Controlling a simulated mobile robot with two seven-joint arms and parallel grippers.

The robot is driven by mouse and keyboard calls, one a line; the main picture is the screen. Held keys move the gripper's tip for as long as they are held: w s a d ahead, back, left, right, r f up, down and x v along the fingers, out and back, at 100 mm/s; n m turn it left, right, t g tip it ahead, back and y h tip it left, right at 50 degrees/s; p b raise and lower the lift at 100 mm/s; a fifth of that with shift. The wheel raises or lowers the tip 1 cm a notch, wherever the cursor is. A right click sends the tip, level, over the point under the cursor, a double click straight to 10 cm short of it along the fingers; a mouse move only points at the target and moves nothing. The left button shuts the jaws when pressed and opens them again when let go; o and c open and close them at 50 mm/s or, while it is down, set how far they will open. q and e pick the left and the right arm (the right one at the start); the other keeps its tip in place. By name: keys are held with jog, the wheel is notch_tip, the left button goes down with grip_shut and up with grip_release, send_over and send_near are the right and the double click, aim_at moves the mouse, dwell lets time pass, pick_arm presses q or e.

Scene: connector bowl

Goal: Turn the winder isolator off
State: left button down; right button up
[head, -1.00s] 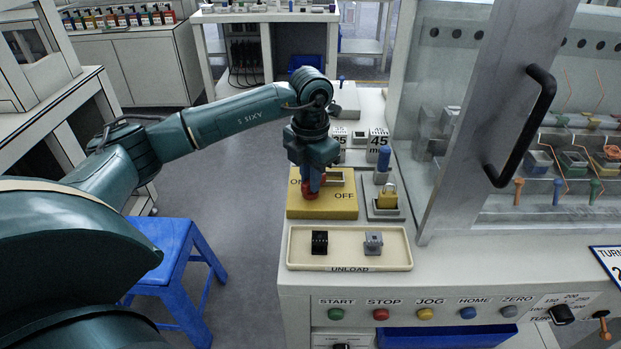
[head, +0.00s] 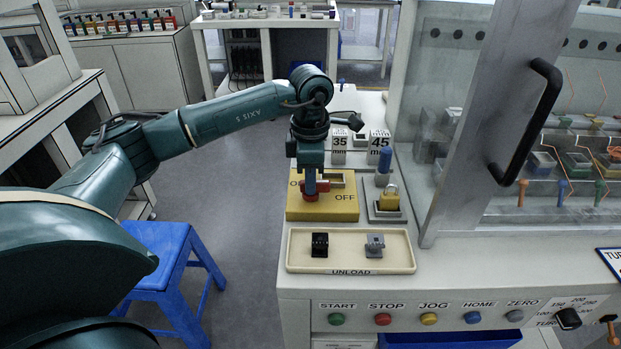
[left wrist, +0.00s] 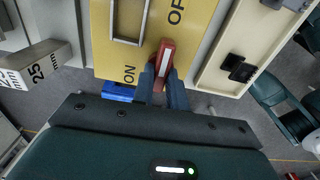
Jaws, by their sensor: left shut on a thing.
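The winder isolator is a yellow plate (head: 343,212) on the bench, marked ON at left and OFF at right; it also shows in the left wrist view (left wrist: 105,35). Its red handle (head: 324,185) lies low on the plate, with a white stripe visible in the left wrist view (left wrist: 165,56). My left gripper (head: 311,190) points down and is shut on the red handle, its fingers (left wrist: 161,80) at one end. The handle's free end points right, towards OFF, in the head view. The fingers hide part of the handle and of ON. My right gripper is not in view.
A brass padlock (head: 389,200) and blue peg stand right of the plate. A cream UNLOAD tray (head: 400,266) with a black connector (head: 320,245) and a grey connector (head: 375,246) lies in front. Number blocks (head: 380,147) stand behind. A glass door with a black handle (head: 534,115) is at right.

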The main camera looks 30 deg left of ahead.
pick_arm(q)
jog(key=shift+r+m, duration=0.1)
jog(key=shift+m, duration=0.2)
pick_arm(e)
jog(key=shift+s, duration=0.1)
pick_arm(q)
jog(key=c, duration=1.4)
grip_release()
notch_tip(320, 180, up, 13)
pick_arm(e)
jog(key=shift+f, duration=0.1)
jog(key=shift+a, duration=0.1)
